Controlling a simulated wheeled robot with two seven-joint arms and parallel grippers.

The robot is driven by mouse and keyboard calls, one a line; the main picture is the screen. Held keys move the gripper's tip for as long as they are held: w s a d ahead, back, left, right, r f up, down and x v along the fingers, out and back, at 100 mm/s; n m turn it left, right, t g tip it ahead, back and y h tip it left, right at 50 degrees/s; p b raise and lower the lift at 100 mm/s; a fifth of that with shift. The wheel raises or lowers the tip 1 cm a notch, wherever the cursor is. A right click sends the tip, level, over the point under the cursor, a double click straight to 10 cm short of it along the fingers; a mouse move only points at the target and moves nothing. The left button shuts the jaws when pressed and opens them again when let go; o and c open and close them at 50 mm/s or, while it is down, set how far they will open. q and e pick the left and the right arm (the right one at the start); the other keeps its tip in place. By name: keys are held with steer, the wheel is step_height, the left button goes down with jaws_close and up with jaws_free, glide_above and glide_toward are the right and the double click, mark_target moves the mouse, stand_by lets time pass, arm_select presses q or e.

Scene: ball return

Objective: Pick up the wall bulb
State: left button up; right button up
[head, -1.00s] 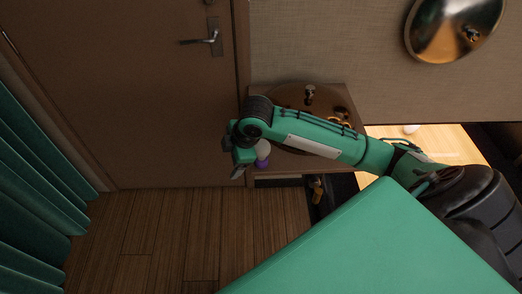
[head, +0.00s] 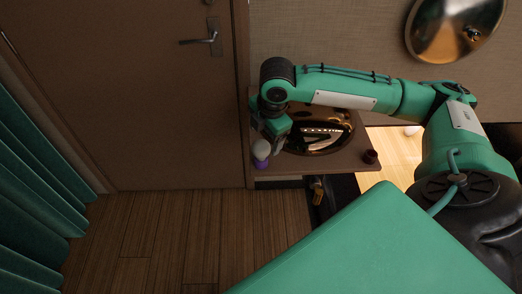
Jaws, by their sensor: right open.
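A white bulb-like thing with a purple base (head: 261,151) stands at the left front edge of the brown shelf (head: 340,168). My right gripper (head: 272,136) is open, just behind and above it, pointing down over the shelf's left part. It overlaps the bulb's edge in the picture; whether they touch I cannot tell. Another small white rounded thing (head: 411,130) lies on the light wooden surface at the right, partly hidden by my arm. I cannot tell which is the wall bulb. My left gripper is not in view.
A round shiny bronze plate (head: 318,140) and a small dark red cup (head: 370,157) are on the shelf. A domed metal wall fitting (head: 455,28) is at upper right. A door (head: 130,90) and green curtain (head: 35,170) are left. The wooden floor is clear.

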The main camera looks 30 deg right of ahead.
mark_target(262, 144)
steer(key=f, duration=0.2)
steer(key=w+f, duration=0.1)
steer(key=f, duration=0.4)
steer(key=shift+w+a+f, duration=0.2)
steer(key=shift+w, duration=0.1)
steer(key=c, duration=1)
